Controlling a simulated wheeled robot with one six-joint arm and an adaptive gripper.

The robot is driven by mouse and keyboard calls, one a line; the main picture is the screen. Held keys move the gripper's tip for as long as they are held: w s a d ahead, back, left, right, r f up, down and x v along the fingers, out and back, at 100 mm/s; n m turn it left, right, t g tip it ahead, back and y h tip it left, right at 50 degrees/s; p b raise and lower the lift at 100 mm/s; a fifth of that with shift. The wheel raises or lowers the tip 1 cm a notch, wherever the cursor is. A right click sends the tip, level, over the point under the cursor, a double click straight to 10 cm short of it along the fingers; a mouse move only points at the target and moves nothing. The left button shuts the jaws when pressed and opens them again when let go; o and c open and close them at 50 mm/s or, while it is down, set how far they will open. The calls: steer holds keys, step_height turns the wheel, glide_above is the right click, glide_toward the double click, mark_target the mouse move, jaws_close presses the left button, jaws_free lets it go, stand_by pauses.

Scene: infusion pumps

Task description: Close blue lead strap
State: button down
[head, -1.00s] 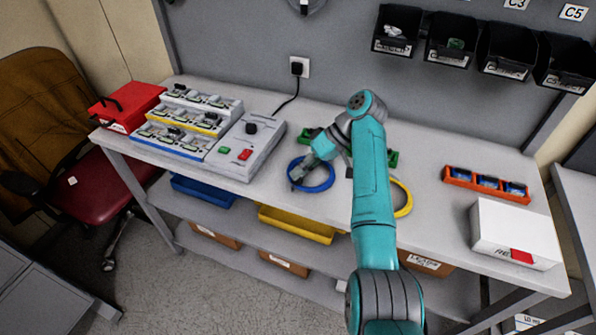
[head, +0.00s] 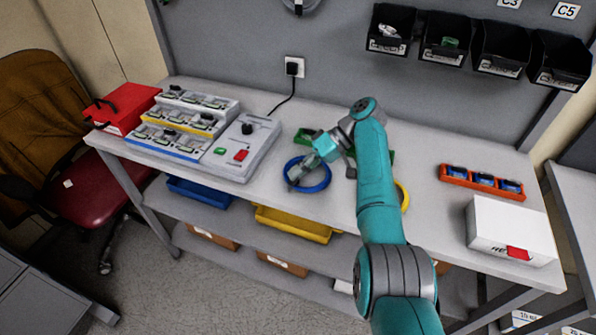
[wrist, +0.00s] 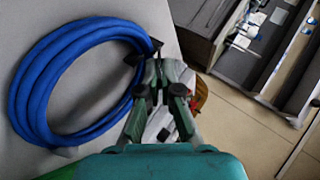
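The blue lead coil (head: 322,186) lies on the bench near its front edge, right of the grey control box. It fills the left of the wrist view (wrist: 38,85). A small black strap piece (wrist: 138,50) sticks out at the coil's right edge; whether it is open or closed I cannot tell. My gripper (head: 295,180) is low at the coil's left front side. In the wrist view, the fingertips (wrist: 163,66) are close together beside the strap piece. I cannot tell whether they touch it or hold anything.
A yellow coil (head: 404,196) is partly hidden behind my arm. Green parts (head: 305,136) lie behind the blue coil. The control box (head: 236,150) stands to the left. An orange tray (head: 455,181) and a white box (head: 510,230) are at the right.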

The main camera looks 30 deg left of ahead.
steer(key=c, duration=1.4)
jaws_free()
steer(key=shift+v, duration=3.75)
